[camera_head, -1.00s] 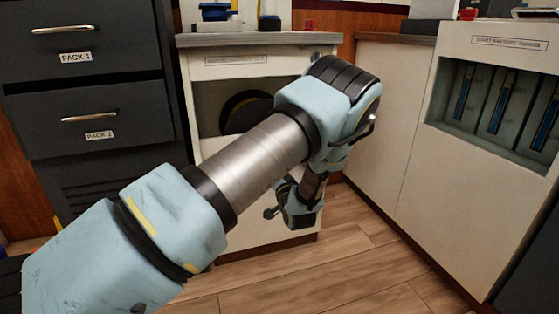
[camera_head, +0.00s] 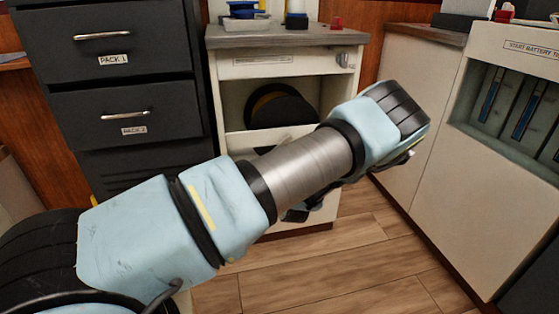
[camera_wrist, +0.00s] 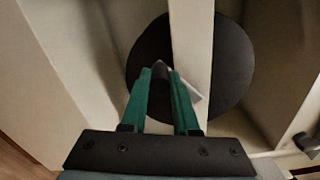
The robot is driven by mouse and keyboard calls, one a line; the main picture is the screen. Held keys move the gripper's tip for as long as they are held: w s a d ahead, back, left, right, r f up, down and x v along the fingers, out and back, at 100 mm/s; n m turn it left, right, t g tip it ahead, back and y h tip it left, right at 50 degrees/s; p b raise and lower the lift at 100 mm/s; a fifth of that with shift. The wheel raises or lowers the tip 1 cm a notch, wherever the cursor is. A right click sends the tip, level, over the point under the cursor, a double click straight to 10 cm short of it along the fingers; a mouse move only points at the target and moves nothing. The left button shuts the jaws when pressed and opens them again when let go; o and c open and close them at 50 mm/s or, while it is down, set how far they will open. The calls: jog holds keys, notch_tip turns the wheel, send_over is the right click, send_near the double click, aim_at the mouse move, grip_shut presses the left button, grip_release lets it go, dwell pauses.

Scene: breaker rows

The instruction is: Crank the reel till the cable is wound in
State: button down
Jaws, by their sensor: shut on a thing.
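The reel is a black round disc (camera_head: 282,106) inside the open niche of the cream cabinet. It also shows in the wrist view as a black disc (camera_wrist: 232,72), partly behind a cream bar of the cabinet. My gripper (camera_wrist: 161,76), with green fingers, is in front of the disc. Its fingers are close together on a dark handle-like piece (camera_wrist: 160,70), apparently the crank handle. A pale grey piece shows just beside the right finger. In the head view my forearm hides most of the gripper and the lower part of the reel. I cannot make out the cable.
The cream cabinet (camera_head: 270,70) has a grey knob (camera_head: 344,59) at its upper right. Dark drawers (camera_head: 115,75) stand to the left. A white unit with battery slots (camera_head: 510,105) stands to the right. Wooden floor (camera_head: 390,255) lies open in front.

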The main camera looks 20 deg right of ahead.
jog(key=shift+w+a+r+m+p, duration=0.1)
jog(key=shift+a+r+m+p, duration=0.25)
jog(key=shift+r+m, duration=0.45)
jog(key=shift+s+a+r+m+p, duration=0.15)
jog(key=shift+r+m+p, duration=0.3)
jog(key=shift+m, duration=0.7)
jog(key=shift+w+a+r+m+p, duration=0.15)
jog(key=shift+a+r+m+p, duration=0.2)
jog(key=shift+r+m, duration=0.45)
jog(key=shift+f+m, duration=0.1)
jog(key=shift+m, duration=0.15)
jog(key=c, duration=0.7)
grip_release()
jog(key=s, duration=0.3)
jog(key=s+a, duration=0.1)
jog(key=s, duration=0.6)
jog(key=shift+s+a+p, duration=0.2)
jog(key=shift+s+p, duration=0.15)
jog(key=shift+p, duration=0.05)
